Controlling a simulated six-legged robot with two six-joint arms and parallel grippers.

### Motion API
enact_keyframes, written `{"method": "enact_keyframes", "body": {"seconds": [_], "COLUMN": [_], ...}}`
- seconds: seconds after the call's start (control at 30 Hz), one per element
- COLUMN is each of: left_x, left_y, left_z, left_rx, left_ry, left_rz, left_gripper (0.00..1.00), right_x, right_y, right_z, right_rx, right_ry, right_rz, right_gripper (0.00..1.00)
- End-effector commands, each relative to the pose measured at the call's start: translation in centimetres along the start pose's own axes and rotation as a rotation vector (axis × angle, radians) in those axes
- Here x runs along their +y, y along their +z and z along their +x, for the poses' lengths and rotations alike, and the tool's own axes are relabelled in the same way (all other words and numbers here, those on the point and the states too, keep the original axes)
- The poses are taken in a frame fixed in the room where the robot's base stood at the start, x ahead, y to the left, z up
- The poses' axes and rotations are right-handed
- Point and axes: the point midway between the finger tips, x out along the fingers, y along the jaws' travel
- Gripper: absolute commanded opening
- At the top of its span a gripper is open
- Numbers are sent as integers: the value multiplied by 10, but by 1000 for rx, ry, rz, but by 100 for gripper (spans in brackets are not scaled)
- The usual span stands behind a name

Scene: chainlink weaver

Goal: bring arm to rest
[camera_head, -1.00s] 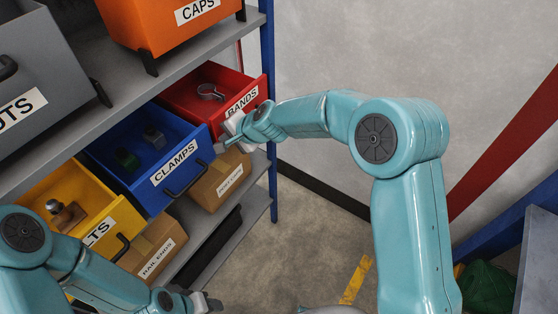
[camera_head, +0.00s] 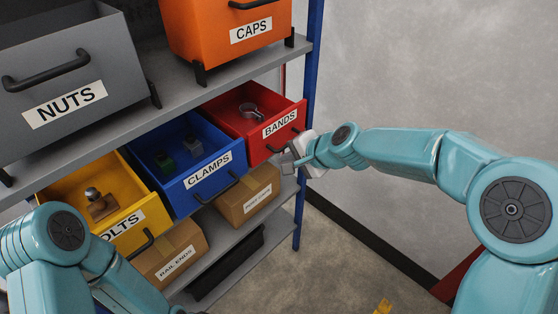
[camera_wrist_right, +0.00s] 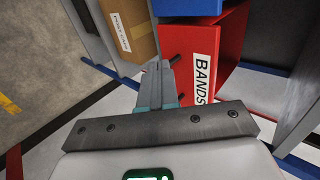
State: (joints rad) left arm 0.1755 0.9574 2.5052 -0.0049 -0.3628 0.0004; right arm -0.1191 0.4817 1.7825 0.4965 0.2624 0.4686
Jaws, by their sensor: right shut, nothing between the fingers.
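My right gripper (camera_head: 290,160) is shut and empty in the head view, just in front of the red BANDS drawer (camera_head: 252,150) near its black handle (camera_head: 284,143). In the right wrist view its closed fingers (camera_wrist_right: 158,85) point toward the red drawer (camera_wrist_right: 225,40) and the box beside it. I cannot tell whether the fingers touch the handle. My left arm shows at the lower left of the head view, but its gripper is out of frame.
The red drawer, blue CLAMPS drawer (camera_head: 182,195) and yellow BOLTS drawer (camera_head: 120,225) stand pulled out with parts inside. Above are a grey NUTS bin (camera_head: 105,75) and an orange CAPS bin (camera_head: 210,45). Cardboard boxes (camera_head: 240,205) sit below. A blue post (camera_head: 310,80) stands at the shelf end.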

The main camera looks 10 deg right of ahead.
Motion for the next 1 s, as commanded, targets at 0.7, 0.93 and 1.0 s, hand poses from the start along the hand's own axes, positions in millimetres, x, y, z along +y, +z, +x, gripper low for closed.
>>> {"method": "enact_keyframes", "body": {"seconds": [0.7,0.93,1.0], "left_x": [0,0,0], "left_y": [0,0,0], "left_z": [0,0,0], "left_rx": [1,1,1], "left_ry": [0,0,0], "left_rz": [-1,-1,-1], "left_gripper": [48,48,48], "right_x": [189,353,385], "right_y": [28,115,142], "right_z": [48,44,32], "right_rx": [-128,-316,-384], "right_ry": [341,571,589], "right_rz": [98,-102,-204], "right_gripper": [0,0,0]}}
